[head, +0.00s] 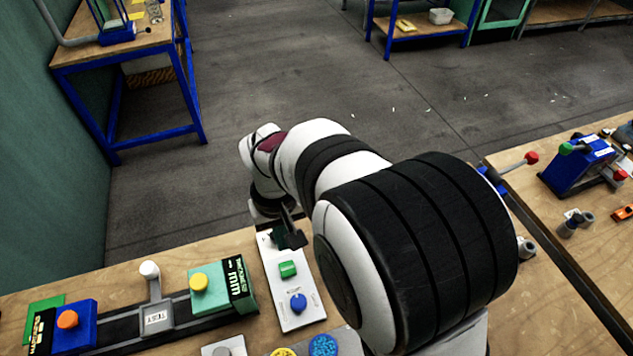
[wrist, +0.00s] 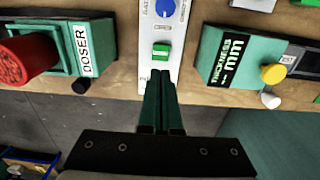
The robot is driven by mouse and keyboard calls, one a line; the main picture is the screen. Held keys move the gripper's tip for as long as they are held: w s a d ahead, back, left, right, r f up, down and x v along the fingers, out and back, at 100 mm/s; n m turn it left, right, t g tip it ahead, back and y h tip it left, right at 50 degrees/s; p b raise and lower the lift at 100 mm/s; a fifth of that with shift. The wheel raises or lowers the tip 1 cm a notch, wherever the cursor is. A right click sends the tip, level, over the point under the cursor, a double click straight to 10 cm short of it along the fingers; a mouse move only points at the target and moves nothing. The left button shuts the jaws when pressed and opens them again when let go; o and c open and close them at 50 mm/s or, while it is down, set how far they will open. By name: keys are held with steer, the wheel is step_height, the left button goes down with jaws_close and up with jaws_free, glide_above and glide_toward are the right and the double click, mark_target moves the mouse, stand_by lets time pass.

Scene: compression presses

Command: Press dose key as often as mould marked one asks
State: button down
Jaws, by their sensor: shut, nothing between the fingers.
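A white panel (head: 300,317) on the bench carries a green key (head: 288,269) and a blue dial (head: 298,303). The key (wrist: 161,50) and dial (wrist: 165,8) also show in the wrist view. I cannot read which is the dose key. A green unit labelled DOSER (wrist: 85,50) stands left of the panel in the wrist view, with a red knob (wrist: 25,60). My gripper (head: 294,240) is shut and empty over the panel's far end. In the wrist view its fingertips (wrist: 161,73) lie just short of the green key. I cannot make out a mould marked one.
A thickness unit (head: 222,285) with a yellow button stands beside the panel, next to a TEST slide (head: 157,318) and a blue block with an orange button (head: 67,320). Yellow (head: 283,352) and blue (head: 323,345) discs lie at the near edge. A blue press (head: 580,168) stands right.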

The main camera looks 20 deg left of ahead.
mark_target(289, 270)
step_height(289, 270, down, 10)
steer(key=shift+r, duration=0.25)
steer(key=shift+d+f, duration=0.1)
steer(key=shift+f, duration=1)
steer(key=shift+s, duration=0.1)
step_height(289, 270, up, 15)
steer(key=shift+w+a+f, duration=0.15)
steer(key=shift+w+a, duration=0.1)
steer(key=shift+a, duration=0.05)
stand_by(1.9)
